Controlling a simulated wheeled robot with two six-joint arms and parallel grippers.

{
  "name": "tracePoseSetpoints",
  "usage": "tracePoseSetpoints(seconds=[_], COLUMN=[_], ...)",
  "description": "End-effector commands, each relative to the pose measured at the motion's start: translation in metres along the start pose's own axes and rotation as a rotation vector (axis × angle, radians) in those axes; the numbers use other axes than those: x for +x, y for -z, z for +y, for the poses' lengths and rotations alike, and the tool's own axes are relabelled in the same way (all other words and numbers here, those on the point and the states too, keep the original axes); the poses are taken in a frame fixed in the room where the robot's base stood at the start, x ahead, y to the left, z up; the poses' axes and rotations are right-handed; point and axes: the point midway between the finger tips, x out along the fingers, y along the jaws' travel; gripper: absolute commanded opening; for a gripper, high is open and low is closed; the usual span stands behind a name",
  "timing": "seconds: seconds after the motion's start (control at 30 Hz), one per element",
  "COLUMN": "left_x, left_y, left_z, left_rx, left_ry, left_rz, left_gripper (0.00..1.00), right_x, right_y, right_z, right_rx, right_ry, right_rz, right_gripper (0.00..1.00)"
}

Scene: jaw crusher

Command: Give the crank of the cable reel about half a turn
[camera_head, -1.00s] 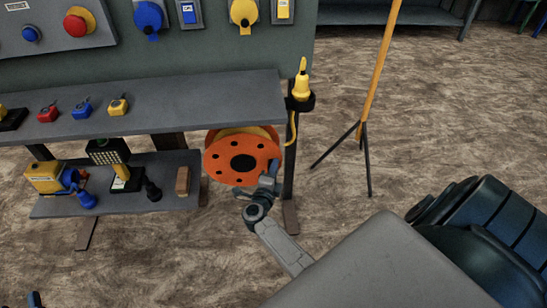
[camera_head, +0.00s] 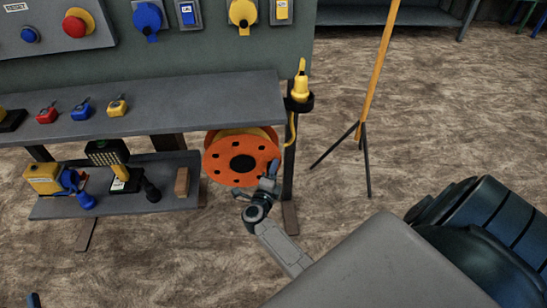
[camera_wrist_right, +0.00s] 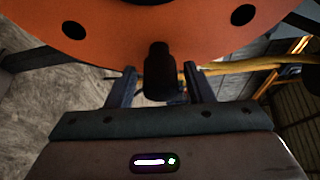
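The cable reel (camera_head: 231,170) is an orange disc with dark holes and a black hub, under the right end of the grey bench. Its black crank handle (camera_wrist_right: 158,72) stands out from the disc in the right wrist view. My right gripper (camera_wrist_right: 162,88) is open, with one finger on each side of the handle and a visible gap on both sides. In the head view my right gripper (camera_head: 269,180) is at the reel's lower right edge and hides the handle. A small dark tip at the bottom left, likely my left gripper (camera_head: 33,299), barely shows.
The bench (camera_head: 160,107) is above the reel, and its dark leg (camera_head: 288,180) stands close on the right. A yellow cable (camera_head: 292,130) hangs there below a yellow connector (camera_head: 301,82). A lower shelf (camera_head: 140,200) holds tools. A yellow pole on a tripod (camera_head: 365,130) stands farther right.

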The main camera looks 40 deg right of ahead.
Motion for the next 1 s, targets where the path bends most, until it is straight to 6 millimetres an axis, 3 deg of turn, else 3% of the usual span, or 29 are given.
tracePoseSetpoints(seconds=[0.27, 0.5, 0.7, 1.0], left_x=[0.0, -0.01, -0.014, -0.016], left_y=[-0.001, -0.026, -0.036, -0.04], left_z=[0.0, 0.001, 0.002, 0.002], left_rx=[-0.004, -0.019, -0.027, -0.029], left_ry=[0.0, 0.001, 0.002, 0.002], left_rz=[-0.016, -0.157, -0.208, -0.228], left_gripper=[0.36, 0.36, 0.36, 0.36], right_x=[-0.014, -0.062, -0.095, -0.108], right_y=[0.0, 0.0, 0.0, 0.0], right_z=[0.0, 0.0, 0.001, 0.0], right_rx=[0.002, 0.001, 0.0, 0.001], right_ry=[-0.003, -0.004, -0.002, 0.0], right_rz=[0.0, 0.001, 0.001, 0.0], right_gripper=[0.47, 0.47, 0.47, 0.47])
